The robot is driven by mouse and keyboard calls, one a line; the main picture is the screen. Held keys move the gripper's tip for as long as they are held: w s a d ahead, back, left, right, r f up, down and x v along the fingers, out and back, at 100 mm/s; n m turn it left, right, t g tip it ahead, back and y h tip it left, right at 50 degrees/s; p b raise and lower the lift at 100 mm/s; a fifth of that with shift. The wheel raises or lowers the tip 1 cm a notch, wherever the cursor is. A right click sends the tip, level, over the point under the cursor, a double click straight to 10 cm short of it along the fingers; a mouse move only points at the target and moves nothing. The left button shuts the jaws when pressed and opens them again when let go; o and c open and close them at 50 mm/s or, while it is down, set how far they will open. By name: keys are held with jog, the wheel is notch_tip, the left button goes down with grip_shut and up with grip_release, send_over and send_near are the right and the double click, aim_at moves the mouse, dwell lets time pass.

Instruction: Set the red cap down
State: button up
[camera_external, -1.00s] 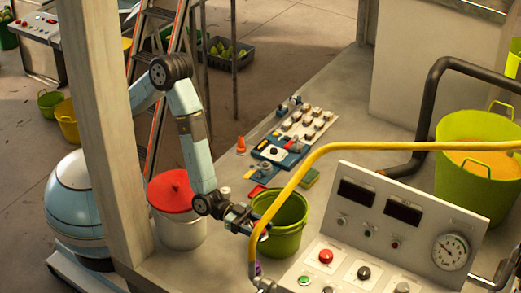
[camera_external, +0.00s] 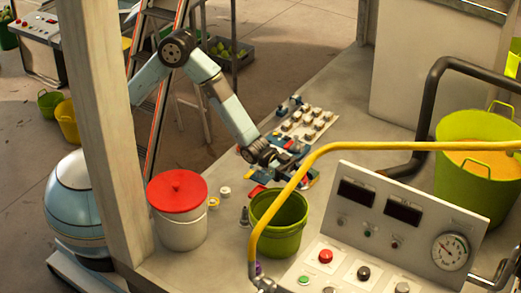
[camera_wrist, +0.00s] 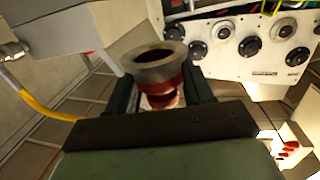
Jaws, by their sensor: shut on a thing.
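My gripper (camera_wrist: 160,88) is shut on a red round piece (camera_wrist: 168,82) with a wide grey metal ring at its top, which I take to be the red cap. The piece stands up between the two dark fingers in the wrist view. In the external view my gripper (camera_external: 292,174) is over the blue fixtures on the bench, behind the green bucket (camera_external: 278,243). The cap cannot be made out there. I cannot tell how high the gripper is above the bench.
A white bucket with a red lid (camera_external: 177,192) stands left of the green bucket. A dark bottle-like piece (camera_external: 244,217) and a small white piece (camera_external: 225,191) stand between them. A board of small pieces (camera_external: 310,122) lies behind.

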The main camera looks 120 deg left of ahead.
jog(key=s+a+f+m+h, duration=0.1)
jog(key=s+a+f, duration=0.4)
jog(key=s, duration=0.5)
jog(key=s+a+f+m+g+h, duration=0.1)
jog(key=s+a+f+h, duration=0.1)
jog(key=s+a+f, duration=0.55)
jog(key=s+a+f+m+h, duration=0.1)
jog(key=s+a+f, duration=0.25)
jog(key=s, duration=0.75)
jog(key=s+d+m+g+h, duration=0.1)
jog(key=s+d, duration=0.3)
jog(key=s, duration=1.2)
jog(key=s+d+m+h, duration=0.1)
jog(key=s+d+h, duration=0.1)
jog(key=s, duration=1.3)
jog(key=shift+s+d+f+g, duration=0.4)
jog(key=shift+d, duration=0.5)
